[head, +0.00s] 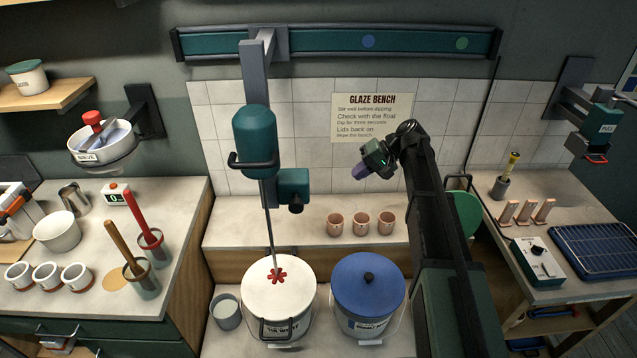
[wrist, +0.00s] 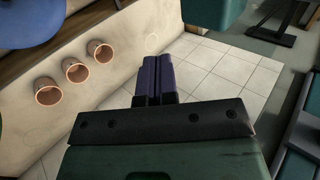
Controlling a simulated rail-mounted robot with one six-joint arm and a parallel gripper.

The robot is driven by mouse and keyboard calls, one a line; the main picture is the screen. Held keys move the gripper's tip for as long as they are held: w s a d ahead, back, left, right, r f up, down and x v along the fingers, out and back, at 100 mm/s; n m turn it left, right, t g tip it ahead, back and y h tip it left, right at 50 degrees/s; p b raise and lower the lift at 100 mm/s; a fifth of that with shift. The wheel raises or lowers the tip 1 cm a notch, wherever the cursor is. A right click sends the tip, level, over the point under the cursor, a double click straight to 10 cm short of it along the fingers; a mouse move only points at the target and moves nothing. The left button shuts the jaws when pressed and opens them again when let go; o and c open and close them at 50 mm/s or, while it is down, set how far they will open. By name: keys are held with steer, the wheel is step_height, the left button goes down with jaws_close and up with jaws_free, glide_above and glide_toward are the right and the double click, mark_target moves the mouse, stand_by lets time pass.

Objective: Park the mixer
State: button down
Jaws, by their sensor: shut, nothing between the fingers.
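The mixer (head: 254,138) is a teal motor body with a black handle bar (head: 253,163), hung by a grey bracket from the teal wall rail (head: 330,42). Its thin shaft runs down to a red star-shaped piece at the white bucket's (head: 280,308) top. The rail bears a blue dot (head: 368,41) and a green dot (head: 462,43); the mixer hangs left of both. My gripper (head: 361,172) is shut and empty, right of the mixer and above the terracotta cups. In the wrist view its purple fingers (wrist: 158,80) are together against the tiled wall.
A blue lidded bucket (head: 368,285) stands right of the white one. Three terracotta cups (head: 360,224) stand on the ledge below my gripper. A teal box (head: 293,186) with a black knob sits beside the mixer shaft. A sieve (head: 100,140) hangs at left.

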steer(key=a+r+b+x, duration=0.2)
steer(key=b+x, duration=0.4)
steer(key=x, duration=0.7)
steer(key=shift+s+b, duration=0.3)
steer(key=shift+b, duration=0.1)
steer(key=shift+a, duration=0.1)
